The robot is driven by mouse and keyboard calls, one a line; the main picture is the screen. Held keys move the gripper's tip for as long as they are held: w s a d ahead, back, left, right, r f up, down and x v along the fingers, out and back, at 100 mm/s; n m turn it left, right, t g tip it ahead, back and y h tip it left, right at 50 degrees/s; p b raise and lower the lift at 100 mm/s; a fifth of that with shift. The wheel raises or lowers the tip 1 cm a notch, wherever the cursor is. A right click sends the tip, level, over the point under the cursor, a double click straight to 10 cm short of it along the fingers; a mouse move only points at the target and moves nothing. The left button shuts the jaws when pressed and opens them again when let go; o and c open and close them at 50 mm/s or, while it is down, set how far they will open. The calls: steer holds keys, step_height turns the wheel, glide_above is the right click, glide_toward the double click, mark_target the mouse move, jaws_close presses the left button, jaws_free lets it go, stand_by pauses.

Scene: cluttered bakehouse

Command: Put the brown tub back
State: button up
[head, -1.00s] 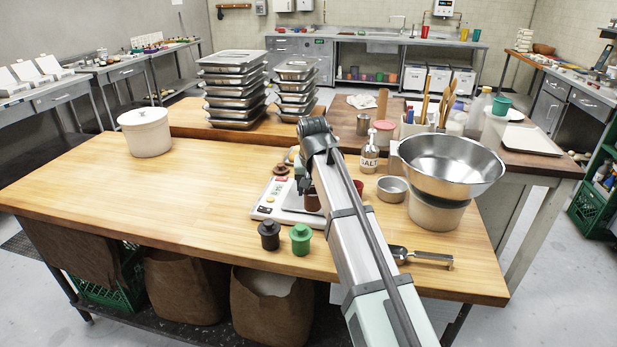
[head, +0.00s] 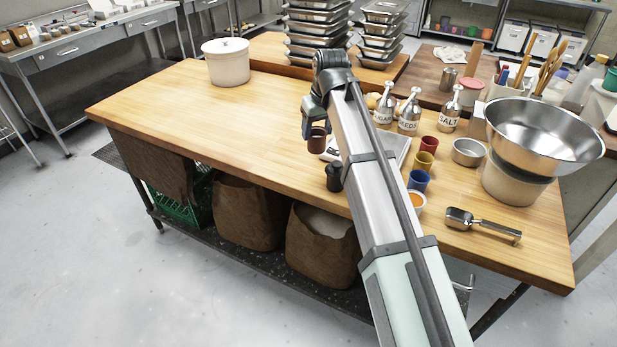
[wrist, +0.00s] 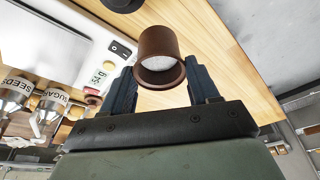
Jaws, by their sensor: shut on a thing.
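The brown tub (head: 316,140) hangs from my gripper (head: 312,124), just left of the scale in the head view. In the wrist view the tub (wrist: 158,46) is between the two fingers, with its rim facing the camera and something white inside. My gripper (wrist: 163,84) is shut on it. The white scale (head: 331,148) is mostly hidden behind my arm in the head view. It also shows at the upper left of the wrist view (wrist: 75,30).
A black weight (head: 334,178) stands at the table's front edge. Red (head: 429,145), yellow (head: 423,161) and blue (head: 418,180) cups stand right of my arm, near shakers, a scoop (head: 482,226) and a steel mixing bowl (head: 545,130). A lidded white crock (head: 227,66) stands left; the tabletop between is clear.

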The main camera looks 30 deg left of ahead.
mark_target(312, 140)
steer(key=shift+s+a+n, duration=0.4)
steer(key=shift+s+a, duration=0.2)
steer(key=shift+a, duration=0.3)
steer(key=shift+s+a+f, duration=0.1)
steer(key=shift+f, duration=4.85)
steer(key=shift+f, duration=0.15)
steer(key=o, duration=1.2)
steer(key=shift+c, duration=0.2)
steer(key=v, duration=1.2)
